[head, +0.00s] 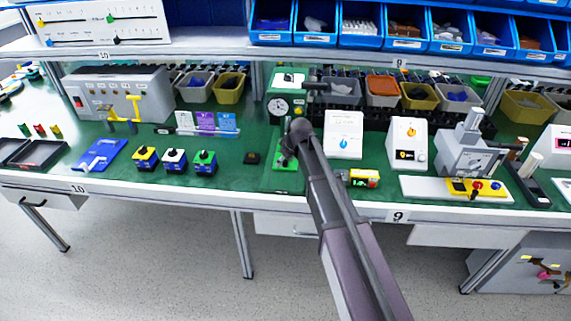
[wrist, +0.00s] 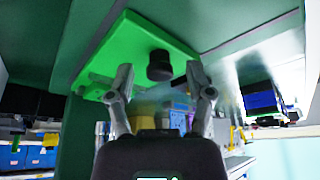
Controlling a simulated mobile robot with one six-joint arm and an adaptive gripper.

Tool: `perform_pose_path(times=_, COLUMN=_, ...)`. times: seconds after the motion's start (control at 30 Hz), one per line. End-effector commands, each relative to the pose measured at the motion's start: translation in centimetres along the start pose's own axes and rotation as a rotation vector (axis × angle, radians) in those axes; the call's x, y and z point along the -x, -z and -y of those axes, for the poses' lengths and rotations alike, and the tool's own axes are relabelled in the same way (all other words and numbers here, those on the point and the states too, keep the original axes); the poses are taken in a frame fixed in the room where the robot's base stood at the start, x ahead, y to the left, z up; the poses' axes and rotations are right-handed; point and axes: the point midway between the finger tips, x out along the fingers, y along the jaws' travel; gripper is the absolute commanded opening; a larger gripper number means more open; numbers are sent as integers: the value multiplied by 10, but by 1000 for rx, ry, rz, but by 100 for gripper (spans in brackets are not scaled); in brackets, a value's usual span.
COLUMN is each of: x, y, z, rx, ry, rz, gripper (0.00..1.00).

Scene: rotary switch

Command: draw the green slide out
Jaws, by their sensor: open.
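In the wrist view a bright green slide (wrist: 130,42), a flat plate, carries a short black knob (wrist: 159,66). My gripper (wrist: 160,74) is open, one finger on either side of the knob in the picture. The fingers look apart from the knob; how far ahead of the fingertips it lies is hard to tell. In the head view a bright green piece (head: 284,161) shows on the dark green bench unit, just below the end of my arm. My arm hides most of the gripper and part of that unit there.
A round dial (head: 278,107) sits just left of my arm's end. A white box with a blue knob (head: 343,144) and a small yellow box (head: 363,178) stand to its right. Blue-based switches (head: 174,159) stand to the left. A shelf of blue bins (head: 360,27) hangs above.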

Motion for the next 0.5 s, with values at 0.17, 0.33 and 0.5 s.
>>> perform_pose_path(times=0.17, x=-1, y=0, z=0, rx=0, ry=0, rz=0, gripper=67)
perform_pose_path(times=0.33, x=0, y=0, z=0, rx=0, ry=0, rz=0, gripper=62)
perform_pose_path(times=0.5, x=0, y=0, z=0, rx=0, ry=0, rz=0, gripper=11)
